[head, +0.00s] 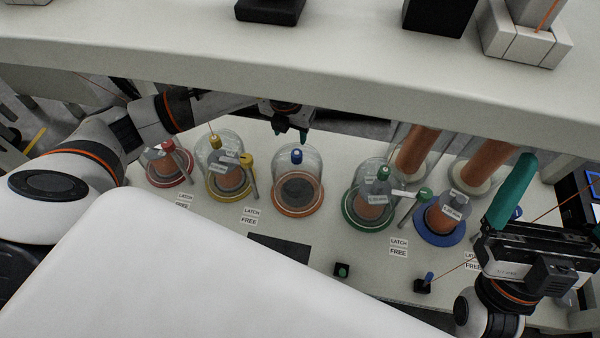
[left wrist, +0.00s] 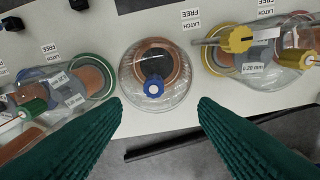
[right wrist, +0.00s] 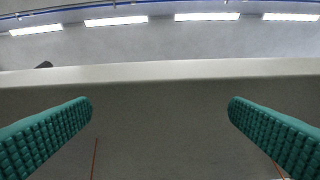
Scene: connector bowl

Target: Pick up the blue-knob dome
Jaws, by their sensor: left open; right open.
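The blue-knob dome (head: 310,167) is a clear glass dome with a blue knob (head: 297,156), standing upright on an orange-ringed base in the middle of the row. In the left wrist view the dome (left wrist: 133,80) sits at upper centre, its blue knob (left wrist: 153,87) showing between the fingertips. My left gripper (head: 291,135) is open and empty, just behind and above the dome and apart from the knob as far as I can see. My right gripper (right wrist: 160,102) is open and empty. In the head view it is at the right, its teal finger raised.
Red (head: 168,147), yellow and green (head: 383,173) knobbed domes flank it with copper cylinders inside. A blue-ringed base (head: 440,238) stands further right. A shelf (head: 290,60) overhangs the back. Small black blocks (head: 342,270) lie near the front.

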